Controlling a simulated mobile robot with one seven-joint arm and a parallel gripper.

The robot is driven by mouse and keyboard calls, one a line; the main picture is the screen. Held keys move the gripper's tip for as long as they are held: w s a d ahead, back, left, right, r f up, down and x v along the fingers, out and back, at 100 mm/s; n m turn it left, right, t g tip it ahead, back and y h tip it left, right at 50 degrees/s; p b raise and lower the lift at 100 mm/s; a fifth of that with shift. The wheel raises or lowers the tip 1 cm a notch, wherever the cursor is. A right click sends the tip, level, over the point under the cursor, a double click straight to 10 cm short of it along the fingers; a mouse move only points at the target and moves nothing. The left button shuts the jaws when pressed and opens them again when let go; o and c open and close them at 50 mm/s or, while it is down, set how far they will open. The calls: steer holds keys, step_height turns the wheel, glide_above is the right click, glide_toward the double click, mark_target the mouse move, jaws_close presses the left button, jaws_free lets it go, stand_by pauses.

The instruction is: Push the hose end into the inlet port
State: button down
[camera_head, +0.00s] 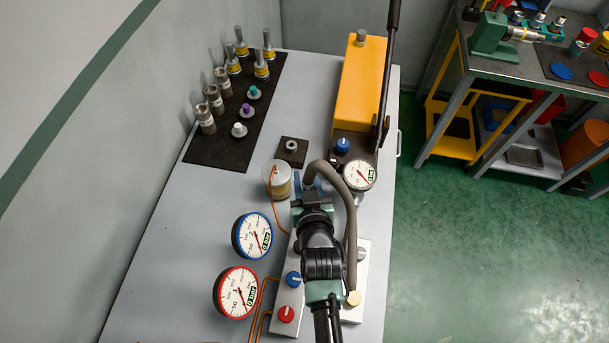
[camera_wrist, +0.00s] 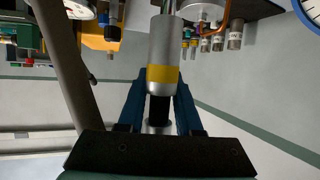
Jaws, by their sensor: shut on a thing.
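My gripper (camera_wrist: 160,90) has its two blue fingers shut on the hose end (camera_wrist: 164,52), a silver cylinder with a yellow band and a black section between the fingers. In the head view my gripper (camera_head: 311,190) is above the bench, at the far end of the grey metal manifold block (camera_head: 291,323), and my own arm largely hides the held part. The grey hose (camera_head: 350,220) arches from beside the gripper to a brass fitting (camera_head: 353,298) at the block's right side. It also passes left of the fingers in the wrist view (camera_wrist: 66,65). I cannot make out the inlet port.
A yellow pump (camera_head: 361,85) with a long black lever and gauge (camera_head: 358,174) stands at the back right. A clear cup (camera_head: 277,180) is left of the gripper. Blue (camera_head: 252,235) and red (camera_head: 236,292) gauges stand at left. A black mat (camera_head: 222,148) holds several fittings.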

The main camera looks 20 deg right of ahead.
steer(key=shift+r, duration=0.15)
step_height(320, 180, down, 6)
steer(key=b, duration=0.5)
steer(key=shift+f+b, duration=1.5)
steer(key=shift+f, duration=0.15)
stand_by(1.7)
steer(key=c, duration=0.7)
jaws_free()
steer(key=shift+o, duration=1)
steer(key=shift+s, duration=0.1)
steer(key=shift+s, duration=0.1)
